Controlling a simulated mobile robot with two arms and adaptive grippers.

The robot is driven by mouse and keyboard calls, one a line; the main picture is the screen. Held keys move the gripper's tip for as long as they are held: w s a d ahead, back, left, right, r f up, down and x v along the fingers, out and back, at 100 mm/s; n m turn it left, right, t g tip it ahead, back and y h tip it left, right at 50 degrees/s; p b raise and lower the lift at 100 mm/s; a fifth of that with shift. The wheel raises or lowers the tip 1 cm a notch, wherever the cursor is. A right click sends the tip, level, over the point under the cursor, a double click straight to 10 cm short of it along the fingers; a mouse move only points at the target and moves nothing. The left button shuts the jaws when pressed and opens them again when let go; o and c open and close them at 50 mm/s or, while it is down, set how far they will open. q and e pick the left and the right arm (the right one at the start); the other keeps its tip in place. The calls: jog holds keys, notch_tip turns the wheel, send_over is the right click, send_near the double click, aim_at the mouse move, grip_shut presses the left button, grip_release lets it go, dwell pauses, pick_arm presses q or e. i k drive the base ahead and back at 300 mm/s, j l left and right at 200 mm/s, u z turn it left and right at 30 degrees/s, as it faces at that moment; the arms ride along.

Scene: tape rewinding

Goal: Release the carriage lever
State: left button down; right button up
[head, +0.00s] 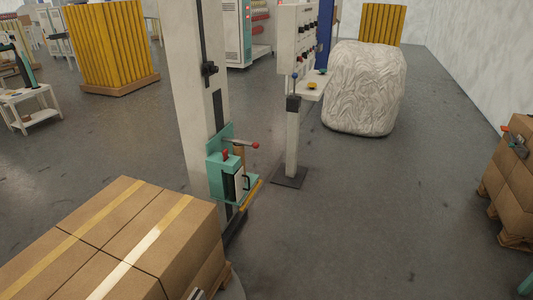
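The teal carriage (216,184) sits low on a tall pale column with a dark vertical track. A lever (240,143) with a red knob at its end sticks out to the right from the top of the carriage. A second red knob (225,155) shows on the carriage's top, left of the lever. A pale roll (239,183) with a dark handle-like part stands at the carriage's front, above a yellow edge. I cannot tell which position the lever is in. Neither of my grippers shows clearly in the head view, and nothing is seen touching the carriage.
Taped cardboard boxes (75,245) on a pallet fill the lower left, close to the column. A control panel (298,40) on a post stands behind the carriage. A wrapped load (366,90) is at the back. More boxes (507,180) stand at the right edge. The floor between is clear.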

aim_at(238, 142)
jog(key=i+l+u, duration=0.1)
jog(key=l, duration=0.25)
jog(key=i+l+u, duration=0.1)
jog(key=i+l, duration=0.4)
jog(key=l, duration=0.25)
jog(key=i+l+u, duration=0.15)
jog(key=l, duration=0.2)
